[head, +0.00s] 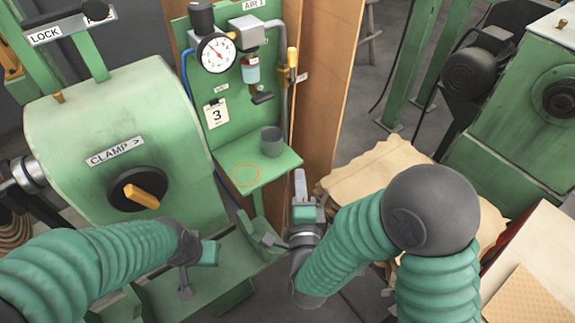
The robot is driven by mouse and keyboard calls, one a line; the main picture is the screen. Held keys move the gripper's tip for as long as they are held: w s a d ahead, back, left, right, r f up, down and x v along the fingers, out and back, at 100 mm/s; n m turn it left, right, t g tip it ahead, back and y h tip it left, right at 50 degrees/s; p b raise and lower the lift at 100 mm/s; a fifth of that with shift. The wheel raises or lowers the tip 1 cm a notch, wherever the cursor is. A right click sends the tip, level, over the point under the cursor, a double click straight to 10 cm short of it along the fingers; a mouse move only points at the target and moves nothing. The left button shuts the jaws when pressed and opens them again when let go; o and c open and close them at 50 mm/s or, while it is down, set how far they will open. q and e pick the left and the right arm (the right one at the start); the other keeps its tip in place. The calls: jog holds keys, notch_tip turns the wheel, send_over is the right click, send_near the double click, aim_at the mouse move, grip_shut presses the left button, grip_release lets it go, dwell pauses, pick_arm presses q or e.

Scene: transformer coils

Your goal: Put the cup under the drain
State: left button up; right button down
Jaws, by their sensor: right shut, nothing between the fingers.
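The dark grey cup (272,141) stands upright near the back right of the green shelf (270,168). An orange ring (246,175) is marked on the shelf, to the left and front of the cup. Above the shelf hangs the air filter (250,70) with a clear bowl; a black handle (262,97) sits below it. I cannot make out the drain opening itself. My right gripper (300,183) is shut and empty, in front of the shelf's right corner and apart from the cup. My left gripper (208,253) is low, left and front of the shelf; its jaws cannot be made out.
A pressure gauge (216,53) and a card marked 3 (215,114) are on the green panel. The green clamp housing (110,130) with its knob fills the left. A wooden panel edge (318,90) stands right of the shelf. A cloth-like sack (375,172) lies at right.

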aim_at(274, 146)
jog(key=w+a, duration=0.1)
jog(key=w, duration=0.1)
jog(key=w+a+p, duration=0.1)
jog(key=w, duration=0.2)
jog(key=w+a, duration=0.1)
jog(key=w, duration=0.1)
jog(key=shift+w+a+r, duration=0.1)
jog(key=shift+w+a, duration=0.25)
jog(key=shift+w, duration=0.4)
jog(key=shift+a, duration=0.1)
jog(key=shift+a, duration=0.1)
jog(key=shift+a, duration=0.2)
jog(key=shift+w+a+b, duration=0.35)
jog(key=shift+w+a, duration=0.4)
jog(key=shift+a, duration=0.1)
jog(key=shift+w+a, duration=0.15)
jog(key=shift+w, duration=0.05)
